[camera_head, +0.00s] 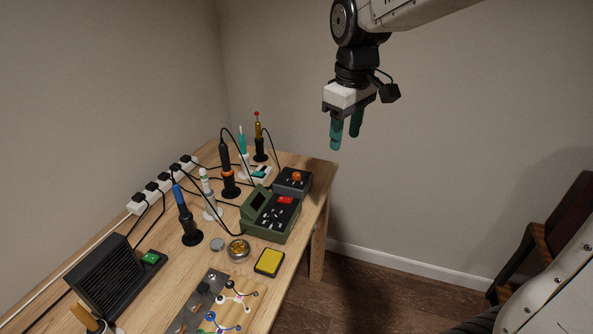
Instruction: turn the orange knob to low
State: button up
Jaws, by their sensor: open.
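The orange knob (297,176) sits on top of a small dark grey box (292,183) near the far right corner of the wooden table. Its pointer and any markings are too small to read. My gripper (346,138) is open and empty. It hangs with teal fingertips pointing down, to the right of and above the knob in the picture, apart from it.
A green soldering station (270,214) stands right in front of the knob's box. Several soldering irons in stands, such as an orange-ringed black one (228,172), line its left with loose cables. A yellow sponge tray (269,262) is nearer. Right of the table is open floor.

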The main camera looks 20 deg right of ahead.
jog(key=w+a+f+n, duration=0.1)
jog(key=w+f+n, duration=0.15)
jog(key=w, duration=0.45)
jog(key=w+f+n, duration=0.1)
jog(key=w+f, duration=0.3)
jog(key=w, duration=0.3)
jog(key=n, duration=0.4)
send_over(296, 174)
jog(key=shift+m, duration=0.25)
jog(key=f, duration=1.2)
jog(key=shift+s+f, duration=0.3)
jog(key=shift+f, duration=0.1)
jog(key=f, duration=0.7)
jog(key=shift+w+f, duration=0.3)
jog(key=shift+f, duration=0.05)
jog(key=shift+c, duration=0.3)
jog(key=c, duration=0.9)
